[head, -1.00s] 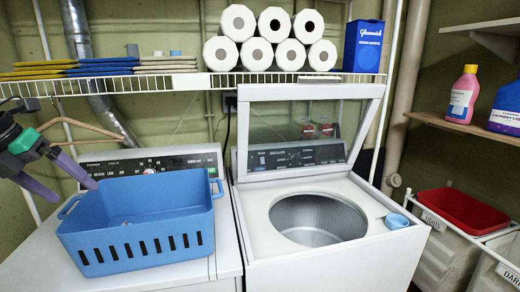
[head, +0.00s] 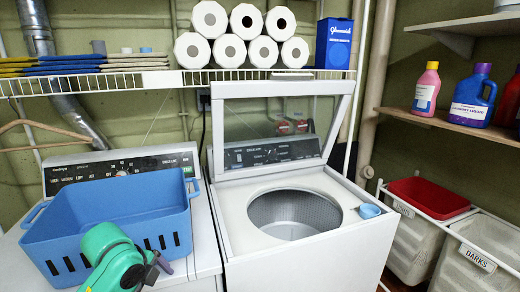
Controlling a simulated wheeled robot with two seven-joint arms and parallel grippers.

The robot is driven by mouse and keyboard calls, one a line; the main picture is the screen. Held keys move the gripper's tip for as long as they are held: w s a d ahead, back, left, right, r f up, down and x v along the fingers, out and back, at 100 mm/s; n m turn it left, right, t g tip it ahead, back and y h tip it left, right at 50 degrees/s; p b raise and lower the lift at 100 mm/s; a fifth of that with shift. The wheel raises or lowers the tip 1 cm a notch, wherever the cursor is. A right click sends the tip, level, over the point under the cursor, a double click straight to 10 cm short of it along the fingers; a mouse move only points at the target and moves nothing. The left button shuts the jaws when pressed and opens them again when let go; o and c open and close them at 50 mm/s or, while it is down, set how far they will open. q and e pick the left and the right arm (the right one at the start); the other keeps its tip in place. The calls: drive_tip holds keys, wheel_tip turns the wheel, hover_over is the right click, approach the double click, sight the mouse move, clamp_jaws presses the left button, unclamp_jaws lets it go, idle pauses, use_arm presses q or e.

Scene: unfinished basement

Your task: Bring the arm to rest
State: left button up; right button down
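A green and dark part of my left arm shows at the bottom left, in front of the blue basket (head: 177,222). No gripper fingers can be made out on it, and nothing held is visible. My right arm and gripper are out of the picture. The blue basket stands on the white machine (head: 205,255) at the left. My arm covers part of its front wall. The part of its inside that shows looks empty.
An open-lidded washer (head: 245,225) stands right of the basket, with a small blue cup (head: 368,211) on its top. A wire shelf (head: 250,76) with paper rolls (head: 210,19) runs above. Bins and a bottle shelf (head: 450,127) are at the right.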

use_arm(q)
drive_tip(key=s+d+f+n, duration=0.2)
drive_tip(key=s+f+n, duration=1.1)
drive_tip(key=s+n, duration=0.45)
wheel_tip(320, 180, down, 23)
drive_tip(key=s+g+y, duration=0.1)
drive_tip(key=s+g, duration=0.1)
drive_tip(key=s, duration=0.1)
drive_tip(key=s+a+f, duration=0.3)
drive_tip(key=s+f, duration=1.1)
drive_tip(key=s, duration=0.2)
drive_tip(key=shift+n+g, duration=0.35)
drive_tip(key=shift+g, duration=0.05)
drive_tip(key=shift+f, duration=0.1)
